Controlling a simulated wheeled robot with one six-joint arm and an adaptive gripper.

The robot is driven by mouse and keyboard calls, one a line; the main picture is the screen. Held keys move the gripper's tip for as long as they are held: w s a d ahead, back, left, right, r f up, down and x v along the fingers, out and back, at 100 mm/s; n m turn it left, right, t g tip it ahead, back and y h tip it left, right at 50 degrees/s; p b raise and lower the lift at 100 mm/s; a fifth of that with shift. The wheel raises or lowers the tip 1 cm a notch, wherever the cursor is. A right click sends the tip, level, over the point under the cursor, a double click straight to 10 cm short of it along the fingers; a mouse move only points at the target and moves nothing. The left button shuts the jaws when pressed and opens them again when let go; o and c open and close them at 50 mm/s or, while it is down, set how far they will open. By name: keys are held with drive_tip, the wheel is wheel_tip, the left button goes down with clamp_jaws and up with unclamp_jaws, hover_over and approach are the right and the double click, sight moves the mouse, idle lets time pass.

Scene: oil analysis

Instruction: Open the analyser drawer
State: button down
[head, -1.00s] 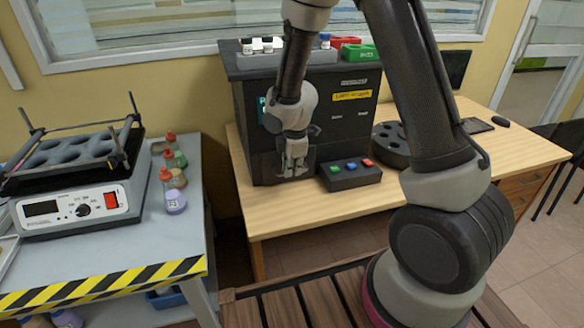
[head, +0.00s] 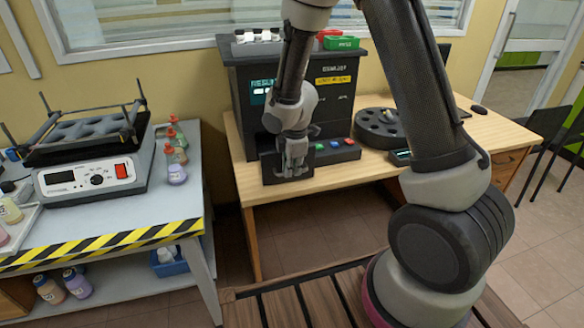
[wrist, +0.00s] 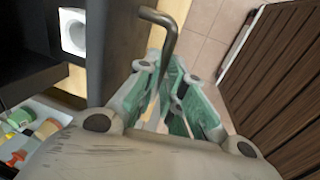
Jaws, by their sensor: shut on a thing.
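The analyser (head: 345,100) is a dark box standing on the wooden desk. Its drawer (head: 268,168) stands out from the lower front, toward me. In the wrist view the drawer's dark front panel (wrist: 97,50) has a grey bent bar handle (wrist: 168,48). Behind that panel a white block with a round hole (wrist: 73,30) sits in the open drawer. My gripper (head: 293,170) is at the drawer front, and its green-padded fingers (wrist: 165,98) are closed around the handle. The fingers hide part of the handle.
A three-button panel (head: 333,153) stands beside the drawer on the right. A dark round carousel (head: 380,125) is farther right. A grey bench (head: 100,225) with a heater unit (head: 90,178) and bottles stands at the left. Floor shows in front of the desk.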

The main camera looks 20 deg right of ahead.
drive_tip(key=c, duration=1.5)
unclamp_jaws()
drive_tip(key=shift+r, duration=0.15)
drive_tip(key=r, duration=0.3)
drive_tip(key=s+r, duration=0.1)
drive_tip(key=r, duration=0.3)
drive_tip(key=s+r, duration=0.1)
drive_tip(key=r, duration=0.3)
drive_tip(key=shift+s+r, duration=0.25)
